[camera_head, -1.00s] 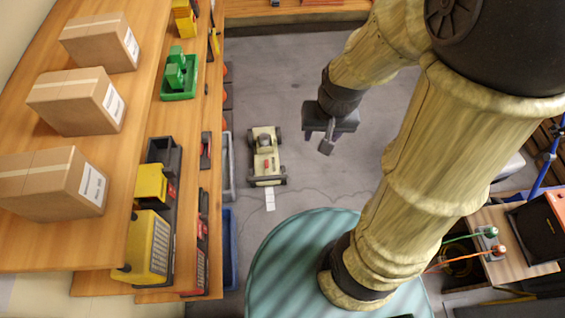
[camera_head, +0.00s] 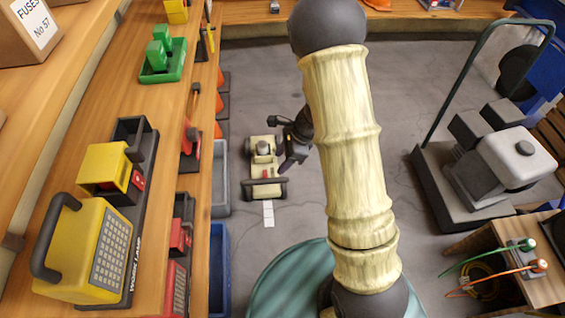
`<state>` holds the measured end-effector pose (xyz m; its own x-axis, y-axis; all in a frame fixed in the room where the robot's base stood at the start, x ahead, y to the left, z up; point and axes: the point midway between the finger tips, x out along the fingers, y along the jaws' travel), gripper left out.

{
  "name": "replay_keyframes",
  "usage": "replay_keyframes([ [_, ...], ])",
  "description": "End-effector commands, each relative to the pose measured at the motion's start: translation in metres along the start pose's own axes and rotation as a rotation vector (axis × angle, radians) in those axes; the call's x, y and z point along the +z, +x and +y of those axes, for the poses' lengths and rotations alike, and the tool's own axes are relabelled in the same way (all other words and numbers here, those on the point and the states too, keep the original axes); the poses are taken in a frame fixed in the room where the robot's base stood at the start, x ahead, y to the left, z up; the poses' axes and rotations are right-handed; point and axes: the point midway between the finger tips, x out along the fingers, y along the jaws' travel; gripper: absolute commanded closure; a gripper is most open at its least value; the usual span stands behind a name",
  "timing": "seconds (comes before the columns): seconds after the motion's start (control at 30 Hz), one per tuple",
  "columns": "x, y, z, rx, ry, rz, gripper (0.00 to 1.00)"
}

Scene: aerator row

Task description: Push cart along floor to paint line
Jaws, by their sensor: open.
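A small cream wheeled unit (camera_head: 263,174) with dark wheels and a dark crossbar stands on the grey floor, left of centre. My gripper (camera_head: 288,142) is open at its right side; I cannot tell whether they touch. A flat dark cart (camera_head: 428,190) with a tall green push handle (camera_head: 463,78) stands at right and carries a grey machine (camera_head: 512,160). I cannot tell which of the two is the task's cart. A short white strip (camera_head: 268,213) lies below the cream unit; no other paint line is clear.
Wooden shelves (camera_head: 75,125) with yellow, green and red devices line the left. A grey bin (camera_head: 220,175) and blue bin (camera_head: 219,265) stand beneath. A small wooden table (camera_head: 530,285) with cables is at lower right. Floor (camera_head: 410,85) beyond my arm is clear.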

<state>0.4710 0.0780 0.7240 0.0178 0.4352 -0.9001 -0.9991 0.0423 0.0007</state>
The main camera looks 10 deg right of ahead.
Motion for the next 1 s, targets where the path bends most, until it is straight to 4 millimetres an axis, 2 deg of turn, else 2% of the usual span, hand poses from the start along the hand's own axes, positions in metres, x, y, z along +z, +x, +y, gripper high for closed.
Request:
replay_keyframes([
  [0.37,0.000,0.005,0.001,0.002,-0.005,0.001,0.53],
  [1.0,-0.001,0.066,0.001,0.003,-0.006,0.001,0.53],
])
